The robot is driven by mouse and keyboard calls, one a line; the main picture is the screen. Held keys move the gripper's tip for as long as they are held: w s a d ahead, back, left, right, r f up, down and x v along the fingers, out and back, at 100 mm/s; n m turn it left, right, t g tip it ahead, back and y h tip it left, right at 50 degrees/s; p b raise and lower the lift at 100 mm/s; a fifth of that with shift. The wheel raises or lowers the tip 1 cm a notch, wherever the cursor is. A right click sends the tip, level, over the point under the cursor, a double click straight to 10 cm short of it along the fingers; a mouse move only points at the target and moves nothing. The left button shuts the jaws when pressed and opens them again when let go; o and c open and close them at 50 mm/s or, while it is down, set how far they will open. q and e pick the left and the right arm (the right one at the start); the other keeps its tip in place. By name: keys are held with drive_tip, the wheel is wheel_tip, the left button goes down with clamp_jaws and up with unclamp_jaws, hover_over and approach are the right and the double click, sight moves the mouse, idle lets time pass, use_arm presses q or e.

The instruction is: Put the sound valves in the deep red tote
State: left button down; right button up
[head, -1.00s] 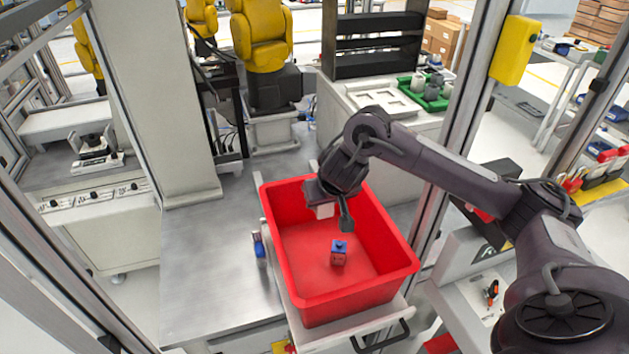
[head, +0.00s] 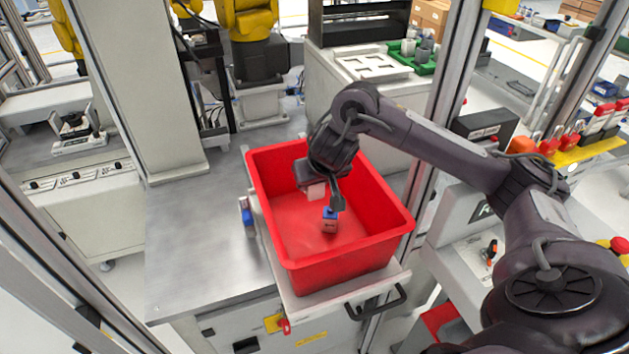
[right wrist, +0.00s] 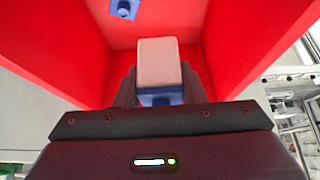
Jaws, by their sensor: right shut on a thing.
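The deep red tote (head: 333,281) stands on a pull-out shelf at the front of the metal table. One valve (head: 330,225) with a blue top and a reddish lower body lies on its floor; its blue part shows at the top of the right wrist view (right wrist: 124,9). My right gripper (head: 326,192) is inside the tote opening, above the floor, shut on another valve (head: 316,191). In the right wrist view this held valve (right wrist: 158,65) shows a pale block face with blue below it, between the fingers. My left gripper is not in view.
A small blue-and-grey part (head: 247,213) is on the metal table (head: 200,255) just left of the tote. The tote walls surround my right gripper. A green tray (head: 418,62) with grey parts and a white fixture plate (head: 372,66) sit on the cabinet behind.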

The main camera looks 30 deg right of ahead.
drive_tip(key=o, duration=1.1)
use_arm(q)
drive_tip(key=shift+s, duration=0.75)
use_arm(e)
drive_tip(key=shift+r, duration=0.2)
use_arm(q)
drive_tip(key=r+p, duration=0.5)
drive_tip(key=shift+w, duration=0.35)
use_arm(e)
drive_tip(key=d+v, duration=0.1)
drive_tip(key=v, duration=0.6)
drive_tip(key=shift+s+a+r, duration=0.15)
drive_tip(key=shift+a, duration=0.4)
